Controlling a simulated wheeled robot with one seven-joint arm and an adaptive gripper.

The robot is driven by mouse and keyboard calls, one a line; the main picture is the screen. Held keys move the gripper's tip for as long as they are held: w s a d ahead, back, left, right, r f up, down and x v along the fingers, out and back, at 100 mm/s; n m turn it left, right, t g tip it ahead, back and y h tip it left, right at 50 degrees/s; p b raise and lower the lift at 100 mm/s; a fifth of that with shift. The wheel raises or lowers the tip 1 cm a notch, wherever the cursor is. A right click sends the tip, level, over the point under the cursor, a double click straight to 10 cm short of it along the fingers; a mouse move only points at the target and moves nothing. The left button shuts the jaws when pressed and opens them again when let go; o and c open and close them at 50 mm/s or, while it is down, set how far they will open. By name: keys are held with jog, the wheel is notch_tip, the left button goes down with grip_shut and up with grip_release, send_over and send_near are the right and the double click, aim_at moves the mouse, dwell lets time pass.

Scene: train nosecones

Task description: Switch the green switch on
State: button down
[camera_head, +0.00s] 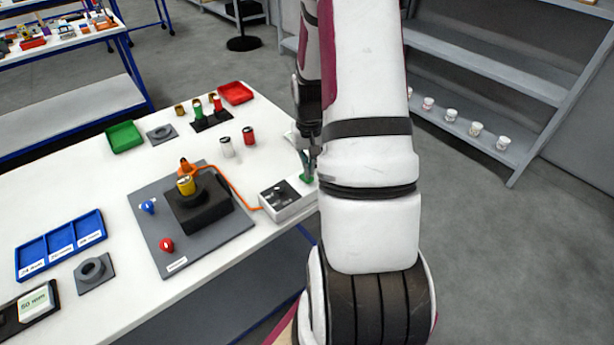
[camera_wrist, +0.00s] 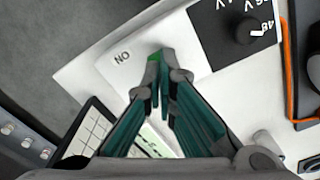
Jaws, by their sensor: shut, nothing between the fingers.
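The white power box (camera_head: 283,204) stands at the table's right edge, partly behind my arm. It also shows in the wrist view (camera_wrist: 200,75), with an "ON" label and a black dial (camera_wrist: 248,31) on a dark panel. The green switch (camera_wrist: 153,57) shows as a small green patch beside the "ON" label. My fingertips cover part of it, so I cannot tell its position or whether they touch it. My gripper (camera_wrist: 161,84) is shut and empty, its teal fingers reaching over the box at the switch. In the head view my gripper (camera_head: 311,166) is partly hidden by my arm.
An orange cable (camera_head: 236,191) runs from the box to a grey board (camera_head: 205,246) bearing a black block. Several small cylinders and a green tray (camera_head: 124,137) stand farther back on the table. A keypad device (camera_wrist: 88,132) lies near the box. Shelves stand at right.

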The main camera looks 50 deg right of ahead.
jog(key=shift+f+b, duration=0.3)
jog(key=shift+f, duration=0.85)
dwell(0.6)
jog(key=shift+r, duration=0.1)
jog(key=shift+r+p, duration=1.45)
jog(key=shift+r, duration=1.95)
